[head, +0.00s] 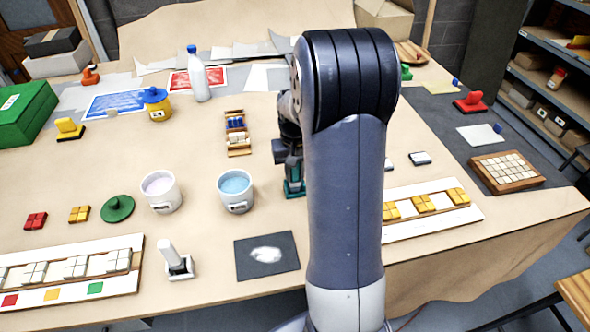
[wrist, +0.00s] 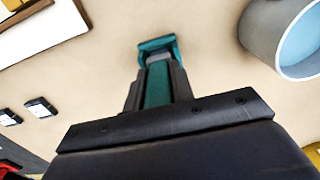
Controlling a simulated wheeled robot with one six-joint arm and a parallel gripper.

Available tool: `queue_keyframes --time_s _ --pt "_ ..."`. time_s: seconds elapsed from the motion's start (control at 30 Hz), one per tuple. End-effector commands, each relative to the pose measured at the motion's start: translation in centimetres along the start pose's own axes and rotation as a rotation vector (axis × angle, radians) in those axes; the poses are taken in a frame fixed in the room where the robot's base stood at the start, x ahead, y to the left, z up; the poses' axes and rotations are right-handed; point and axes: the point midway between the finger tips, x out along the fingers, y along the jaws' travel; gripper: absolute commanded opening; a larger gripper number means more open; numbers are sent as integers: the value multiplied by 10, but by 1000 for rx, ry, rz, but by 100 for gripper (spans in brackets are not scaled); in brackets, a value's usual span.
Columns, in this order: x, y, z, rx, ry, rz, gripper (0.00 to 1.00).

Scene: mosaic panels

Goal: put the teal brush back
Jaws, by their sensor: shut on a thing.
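The teal brush (head: 293,187) stands on or just above the table, right of the cup of blue liquid. My gripper (head: 292,165) is shut on its upright handle. In the wrist view the teal brush (wrist: 157,46) shows its teal base beyond my fingertips, with its teal handle between the fingers of my gripper (wrist: 157,88). My arm hides part of the table to the right of the brush in the head view. I cannot tell whether the base touches the table.
The cup with blue liquid (head: 236,191) is close on the left, beside a white-filled cup (head: 160,191). A dark mat with a white smear (head: 280,240) lies in front. A small rack (head: 238,141) is behind. A panel with yellow tiles (head: 430,215) lies right of my arm.

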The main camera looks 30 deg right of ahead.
Motion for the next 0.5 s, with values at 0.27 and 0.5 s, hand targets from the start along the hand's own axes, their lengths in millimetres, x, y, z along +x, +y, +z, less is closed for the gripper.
queue_keyframes --time_s 0.27,0.5 --pt "4 0 0 0 0 0 24" --pt "3 0 0 0 0 0 44"
